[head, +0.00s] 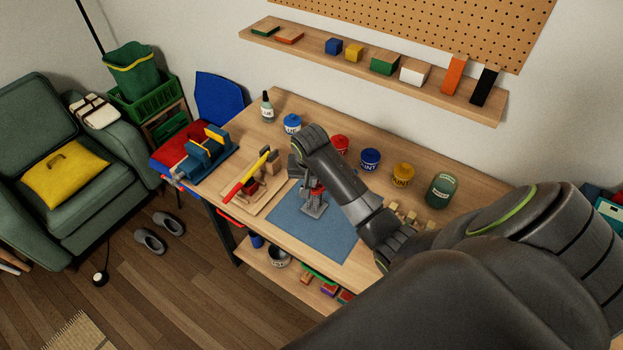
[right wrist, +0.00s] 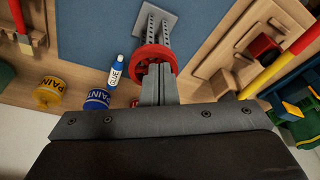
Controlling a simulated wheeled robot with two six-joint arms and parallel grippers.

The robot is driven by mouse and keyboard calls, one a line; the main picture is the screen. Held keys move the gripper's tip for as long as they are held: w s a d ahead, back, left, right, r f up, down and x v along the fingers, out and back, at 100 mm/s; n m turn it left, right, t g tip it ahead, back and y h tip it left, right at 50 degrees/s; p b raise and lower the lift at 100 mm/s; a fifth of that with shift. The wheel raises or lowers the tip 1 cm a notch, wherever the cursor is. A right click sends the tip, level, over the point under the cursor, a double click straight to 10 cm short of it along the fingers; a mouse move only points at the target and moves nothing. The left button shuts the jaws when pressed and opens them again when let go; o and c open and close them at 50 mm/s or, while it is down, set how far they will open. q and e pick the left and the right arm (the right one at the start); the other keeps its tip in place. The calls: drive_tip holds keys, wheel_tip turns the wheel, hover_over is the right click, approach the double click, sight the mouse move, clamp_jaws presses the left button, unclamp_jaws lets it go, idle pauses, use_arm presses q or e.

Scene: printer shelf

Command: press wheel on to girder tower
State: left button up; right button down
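The girder tower (head: 314,203) stands upright on the blue mat, grey and perforated, on a grey base plate. It also shows in the right wrist view (right wrist: 168,34). A red spoked wheel (right wrist: 138,60) sits at the tower's upper end; from here I cannot tell how far it is seated. In the head view, red of the wheel (head: 318,186) shows beside the tower. My right gripper (right wrist: 158,68) has its two fingers together, tips against the wheel's middle, covering its hub and near rim. Nothing shows between the fingers. My left gripper is out of view.
The blue mat (head: 290,228) lies on the wooden workbench. Left of it are a wooden tray with a yellow-and-red tool (head: 250,176) and a blue vise (head: 208,155). The mat's front is clear.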

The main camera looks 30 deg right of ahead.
drive_tip(key=shift+r, duration=0.1)
drive_tip(key=w+d+v, duration=0.1)
drive_tip(key=v, duration=0.5)
drive_tip(key=shift+r+p, duration=0.35)
drive_tip(key=shift+r, duration=0.15)
idle(0.5)
